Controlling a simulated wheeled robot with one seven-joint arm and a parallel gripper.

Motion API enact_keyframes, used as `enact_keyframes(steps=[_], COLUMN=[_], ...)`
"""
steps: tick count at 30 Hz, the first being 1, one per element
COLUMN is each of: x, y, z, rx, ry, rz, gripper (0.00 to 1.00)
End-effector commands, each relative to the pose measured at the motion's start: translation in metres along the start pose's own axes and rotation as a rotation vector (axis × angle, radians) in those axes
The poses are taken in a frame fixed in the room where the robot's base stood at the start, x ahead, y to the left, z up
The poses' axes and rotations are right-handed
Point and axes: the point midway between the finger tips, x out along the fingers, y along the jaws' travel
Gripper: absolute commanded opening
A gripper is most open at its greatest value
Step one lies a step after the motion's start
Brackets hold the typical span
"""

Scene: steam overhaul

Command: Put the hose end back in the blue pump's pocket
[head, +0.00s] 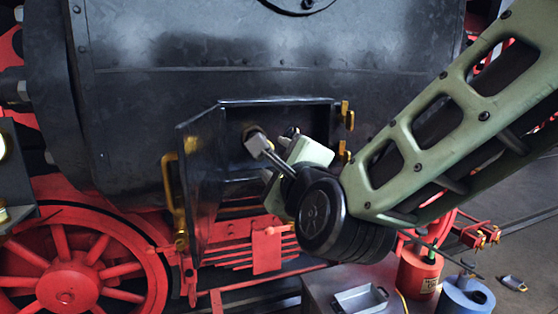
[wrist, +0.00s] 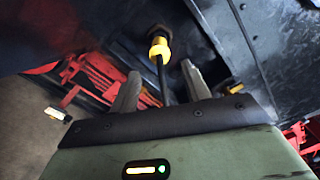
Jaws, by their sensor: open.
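In the wrist view, a hose end with a bright yellow-and-brass coupling (wrist: 159,48) is at a dark surface, and its black hose (wrist: 163,84) runs down between my fingers. My gripper (wrist: 160,72) is open, with one grey finger on each side of the hose; I see no clear contact. In the head view my gripper (head: 274,141) reaches into an open hatch in the black boiler side, and a brass fitting (head: 251,130) shows partly behind a finger. The blue pump (head: 466,296) stands at the lower right, cut by the frame edge; its pocket cannot be made out.
The hatch door (head: 203,180) stands open to the left of my gripper. A red can (head: 418,272) stands beside the pump. A grey metal tray (head: 360,299) lies on a bench below my wrist. Red wheels (head: 68,285) are at lower left.

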Motion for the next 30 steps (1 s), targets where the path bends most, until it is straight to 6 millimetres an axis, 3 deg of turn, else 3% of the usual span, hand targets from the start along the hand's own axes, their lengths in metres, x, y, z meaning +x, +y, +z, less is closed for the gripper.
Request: enact_keyframes(steps=[15,21,30], x=[0.067,0.079,0.081], y=[0.004,0.002,0.001], z=[-0.003,-0.001,0.000], rx=[-0.003,-0.004,-0.005], ry=[0.000,-0.001,-0.001], rz=[0.001,0.003,0.003], gripper=[0.47,0.47,0.47])
